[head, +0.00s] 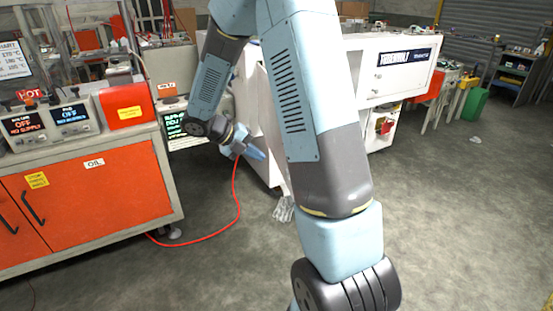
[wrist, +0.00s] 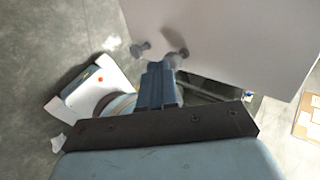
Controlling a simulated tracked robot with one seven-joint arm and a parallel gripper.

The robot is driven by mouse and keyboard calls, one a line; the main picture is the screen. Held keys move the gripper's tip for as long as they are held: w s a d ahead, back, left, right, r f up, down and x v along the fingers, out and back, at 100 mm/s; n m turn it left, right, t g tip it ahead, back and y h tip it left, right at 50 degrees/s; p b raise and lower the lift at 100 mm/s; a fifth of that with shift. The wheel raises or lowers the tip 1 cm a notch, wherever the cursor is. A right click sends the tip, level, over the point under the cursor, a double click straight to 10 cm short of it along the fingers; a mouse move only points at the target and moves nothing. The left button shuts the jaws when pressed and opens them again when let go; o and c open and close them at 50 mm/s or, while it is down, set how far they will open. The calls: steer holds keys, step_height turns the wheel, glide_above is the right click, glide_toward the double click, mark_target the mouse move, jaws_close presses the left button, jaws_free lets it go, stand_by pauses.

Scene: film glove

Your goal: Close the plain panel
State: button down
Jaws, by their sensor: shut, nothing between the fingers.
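The plain panel is a flat, unmarked white sheet (wrist: 245,40) filling the upper right of the wrist view. In the head view, the panel (head: 268,125) stands as a white upright surface on the white machine, partly hidden behind my arm. My gripper (head: 256,153) is low in front of the panel. In the wrist view, its blue fingers (wrist: 160,62) are together and empty, with their tips close to the panel's lower left edge. I cannot tell whether they touch it.
A white cabinet marked THERMOVOLT (head: 402,60) stands at the right. An orange bench (head: 95,195) stands at the left. A red hose (head: 237,195) runs along the floor near my gripper. A cardboard box (wrist: 308,125) shows in the wrist view. The floor (head: 450,210) at the right is clear.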

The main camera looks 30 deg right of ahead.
steer(key=d+r+x, duration=0.1)
steer(key=r+x, duration=0.1)
steer(key=x, duration=1)
steer(key=shift+s+d, duration=0.15)
steer(key=shift+d, duration=0.3)
